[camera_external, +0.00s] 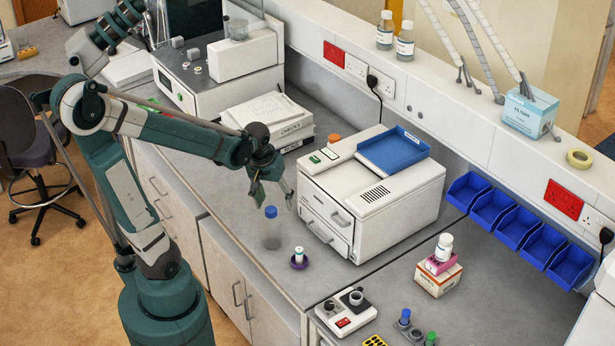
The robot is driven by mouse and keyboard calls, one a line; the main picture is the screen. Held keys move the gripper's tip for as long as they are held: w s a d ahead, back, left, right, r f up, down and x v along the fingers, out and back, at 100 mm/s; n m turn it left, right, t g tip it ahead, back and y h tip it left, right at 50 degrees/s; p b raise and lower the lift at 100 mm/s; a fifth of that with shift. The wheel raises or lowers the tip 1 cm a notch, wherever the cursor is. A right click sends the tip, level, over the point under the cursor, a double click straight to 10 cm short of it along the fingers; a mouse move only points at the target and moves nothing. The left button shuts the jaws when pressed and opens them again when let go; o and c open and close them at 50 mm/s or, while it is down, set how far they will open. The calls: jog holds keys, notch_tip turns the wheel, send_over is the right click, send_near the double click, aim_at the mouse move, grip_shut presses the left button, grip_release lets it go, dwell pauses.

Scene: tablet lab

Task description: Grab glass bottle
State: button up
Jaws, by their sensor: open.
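A clear glass bottle (272,234) with a blue cap stands upright on the grey bench, left of the white machine. My gripper (272,194) is open and appears just above the bottle's cap in the camera view, with its fingers pointing down. It looks empty. The single view does not show clearly how far apart the fingers and the cap are in depth.
The white machine (372,195) with a blue tray on top is just beyond. Stacked binders (268,118) lie behind. The bench's front edge is close on the left.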

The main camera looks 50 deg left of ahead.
aim_at(270, 209)
jog(key=a+f+n, duration=0.1)
jog(key=f, duration=0.1)
jog(key=a+f+g, duration=0.1)
jog(key=a+f+n, duration=0.1)
jog(key=f, duration=0.1)
jog(key=shift+w+f+n+g, duration=0.3)
jog(key=shift+w+f+g, duration=0.05)
jog(key=shift+g, duration=0.05)
jog(key=shift+a+f+n+g, duration=0.15)
jog(key=shift+a+f+n, duration=0.1)
jog(key=shift+f, duration=0.25)
jog(key=shift+a+f+n+g, duration=0.15)
jog(key=shift+a+f, duration=0.1)
jog(key=shift+f, duration=0.2)
jog(key=shift+f, duration=0.1)
jog(key=shift+f, duration=1.2)
jog(key=shift+f, duration=0.15)
jog(key=shift+f, duration=2.45)
jog(key=shift+c, duration=0.6)
jog(key=c, duration=1)
